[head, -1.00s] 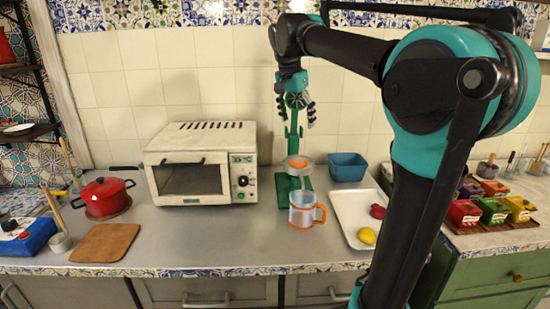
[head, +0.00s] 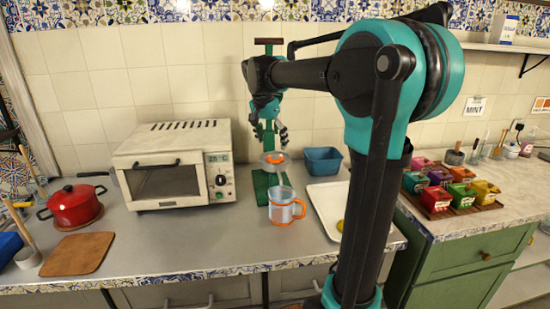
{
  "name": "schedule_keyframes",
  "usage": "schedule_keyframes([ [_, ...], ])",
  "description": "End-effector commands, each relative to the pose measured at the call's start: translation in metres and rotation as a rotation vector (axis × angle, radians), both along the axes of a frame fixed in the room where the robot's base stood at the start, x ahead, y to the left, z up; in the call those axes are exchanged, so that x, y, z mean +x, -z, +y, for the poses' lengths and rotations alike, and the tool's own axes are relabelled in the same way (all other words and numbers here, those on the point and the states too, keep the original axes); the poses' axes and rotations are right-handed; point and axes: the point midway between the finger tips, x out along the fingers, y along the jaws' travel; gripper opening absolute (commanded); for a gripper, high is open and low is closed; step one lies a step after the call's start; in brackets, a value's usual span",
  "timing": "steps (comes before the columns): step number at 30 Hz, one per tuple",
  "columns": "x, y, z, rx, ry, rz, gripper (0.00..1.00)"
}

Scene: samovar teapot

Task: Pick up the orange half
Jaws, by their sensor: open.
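A green juicer stand (head: 264,185) stands on the counter right of the oven. A small orange patch (head: 275,158) shows in its round clear cup; it looks like the orange half, but it is too small to be sure. My gripper (head: 269,132) points down in front of the stand's upper part, a little above the cup. Its dark fingers are apart and nothing shows between them. A clear jug (head: 284,206) with an orange rim and handle stands in front of the stand.
A white oven (head: 170,165) stands left of the juicer, with a red pot (head: 74,203) and a wooden board (head: 77,254) farther left. A blue bin (head: 322,161) and a white tray (head: 325,200) are at the right. The front counter is mostly clear.

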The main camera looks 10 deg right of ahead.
Motion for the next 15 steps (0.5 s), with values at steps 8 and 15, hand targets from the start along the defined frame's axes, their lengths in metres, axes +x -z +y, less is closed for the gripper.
schedule_keyframes([
  [8,0.007,0.033,-0.008,0.0,0.001,0.0,0.77],
  [15,0.01,0.049,-0.011,0.0,0.0,0.0,0.77],
])
